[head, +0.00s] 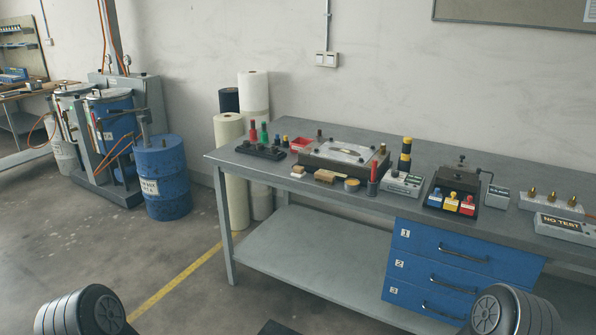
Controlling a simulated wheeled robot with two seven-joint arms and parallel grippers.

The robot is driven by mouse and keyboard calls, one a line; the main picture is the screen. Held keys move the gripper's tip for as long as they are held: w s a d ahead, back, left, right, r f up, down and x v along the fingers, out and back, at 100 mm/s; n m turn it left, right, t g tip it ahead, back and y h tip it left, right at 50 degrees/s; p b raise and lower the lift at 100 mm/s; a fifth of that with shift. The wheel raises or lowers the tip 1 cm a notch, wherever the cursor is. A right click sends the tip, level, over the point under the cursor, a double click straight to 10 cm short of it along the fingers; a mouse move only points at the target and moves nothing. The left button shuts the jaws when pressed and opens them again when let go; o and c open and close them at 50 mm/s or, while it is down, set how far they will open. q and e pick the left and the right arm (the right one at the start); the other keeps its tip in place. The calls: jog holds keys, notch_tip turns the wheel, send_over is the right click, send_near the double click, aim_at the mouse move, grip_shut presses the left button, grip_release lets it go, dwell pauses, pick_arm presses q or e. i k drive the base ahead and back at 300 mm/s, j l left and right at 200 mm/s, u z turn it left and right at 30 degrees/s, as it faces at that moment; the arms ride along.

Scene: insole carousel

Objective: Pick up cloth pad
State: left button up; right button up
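A small pale item with a tan top (298,171) lies near the front left edge of the grey workbench (325,210). It may be the cloth pad, but it is too small to tell for sure. A wooden-backed brush (325,176) and a small round tin (352,185) lie to its right. Dark rounded parts of my two arms show at the bottom left and bottom right corners. Neither gripper is in view, so both are away from the bench items that show.
A framed tray (343,154) stands behind the brush. A dark rack with coloured-handled tools (262,151) is at the bench's left end. Boxes and blue drawers (455,262) are on the right. Rolls (230,165) and a blue drum (163,180) stand left. The floor in front is mostly clear.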

aim_at(299, 173)
jog(key=i+j+z, duration=0.1)
jog(key=i+j, duration=0.65)
jog(key=i+j+z, duration=0.15)
jog(key=i+j, duration=0.7)
jog(key=i+j+z, duration=0.1)
jog(key=i+j, duration=0.7)
jog(key=j, duration=0.15)
